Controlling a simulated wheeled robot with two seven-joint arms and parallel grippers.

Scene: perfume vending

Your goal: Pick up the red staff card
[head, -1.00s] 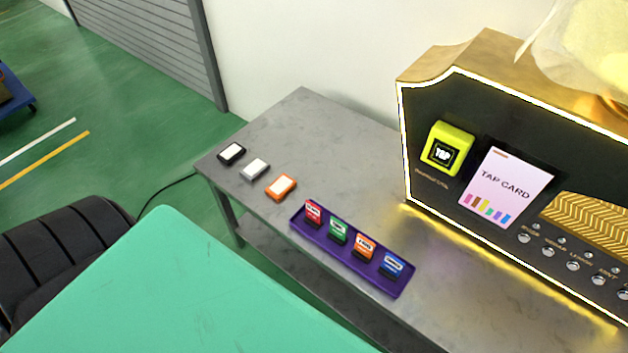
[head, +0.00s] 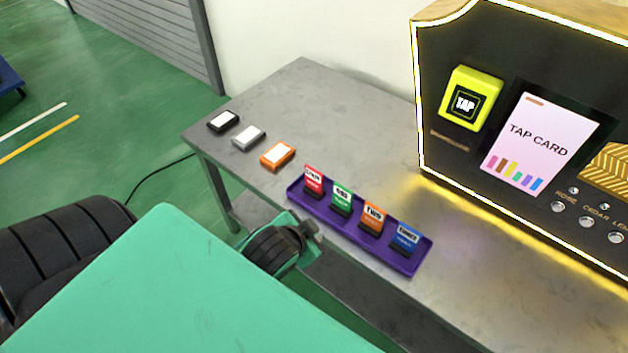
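The red staff card (head: 313,179) stands upright at the left end of a purple tray (head: 347,237) on the grey table. It has a white label on its upper part. Green (head: 342,199), orange (head: 373,216) and blue (head: 405,238) cards stand beside it in a row, each in a dark holder. A teal and black part of my own arm shows just in front of the tray, below the red card and apart from it. No gripper fingers can be made out, and nothing is seen holding a card.
Black (head: 223,121), grey (head: 249,136) and orange (head: 278,155) framed pieces with white faces lie on the table (head: 303,91) left of the tray. The lit vending machine (head: 448,153), with its yellow tap reader (head: 470,98) and screen (head: 540,142), stands behind right.

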